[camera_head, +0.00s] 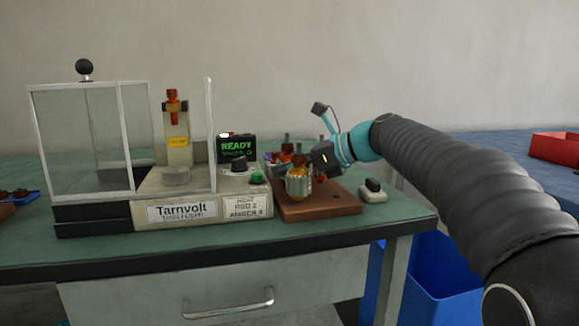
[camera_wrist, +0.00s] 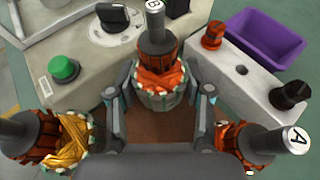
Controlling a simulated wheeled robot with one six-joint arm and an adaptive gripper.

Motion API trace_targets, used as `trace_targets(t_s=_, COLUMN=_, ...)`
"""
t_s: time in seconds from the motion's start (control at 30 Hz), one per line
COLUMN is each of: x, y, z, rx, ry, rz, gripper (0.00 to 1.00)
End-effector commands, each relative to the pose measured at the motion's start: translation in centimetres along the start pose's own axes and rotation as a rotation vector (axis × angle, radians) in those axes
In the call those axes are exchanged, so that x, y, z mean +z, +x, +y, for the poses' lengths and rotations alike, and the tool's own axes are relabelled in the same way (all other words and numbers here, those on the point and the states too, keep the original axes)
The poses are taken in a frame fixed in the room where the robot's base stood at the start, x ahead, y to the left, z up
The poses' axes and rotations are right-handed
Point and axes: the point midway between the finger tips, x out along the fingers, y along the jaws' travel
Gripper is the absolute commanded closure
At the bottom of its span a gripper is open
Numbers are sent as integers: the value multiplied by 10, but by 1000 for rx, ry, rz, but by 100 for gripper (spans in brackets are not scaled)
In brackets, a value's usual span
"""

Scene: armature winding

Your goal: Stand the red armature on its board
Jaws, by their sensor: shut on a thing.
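The red armature (camera_wrist: 162,75) stands upright between my gripper's fingers (camera_wrist: 160,100) in the wrist view, its shaft capped with a "B" label. The fingers are shut on it from both sides. It is over or on the brown board (camera_head: 315,208); I cannot tell whether its foot touches. An armature with yellow-gold winding (camera_wrist: 70,140) stands at the left, also seen at the board's front in the head view (camera_head: 299,184). Another armature, marked "A" (camera_wrist: 255,145), is at the right, its winding mostly hidden. In the head view my gripper (camera_head: 318,160) partly hides the red armature.
The Tarnvolt machine (camera_head: 180,212) with its glass guard and READY display (camera_head: 237,147) is left of the board. A small switch box (camera_head: 373,192) is right of the board.

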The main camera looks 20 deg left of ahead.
Motion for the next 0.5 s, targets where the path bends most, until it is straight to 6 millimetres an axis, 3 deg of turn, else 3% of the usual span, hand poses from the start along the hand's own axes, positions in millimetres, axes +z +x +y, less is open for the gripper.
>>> trace_targets(t_s=0.17, x=1, y=0, z=0, rx=0, ry=-1, rz=-1, gripper=100)
trace_targets(t_s=0.2, x=1, y=0, z=0, rx=0, ry=-1, rz=-1, gripper=42)
trace_targets(t_s=0.3, x=1, y=0, z=0, rx=0, ry=-1, rz=-1, gripper=20)
trace_targets(t_s=0.5, x=0, y=0, z=0, rx=0, ry=0, rz=0, gripper=20)
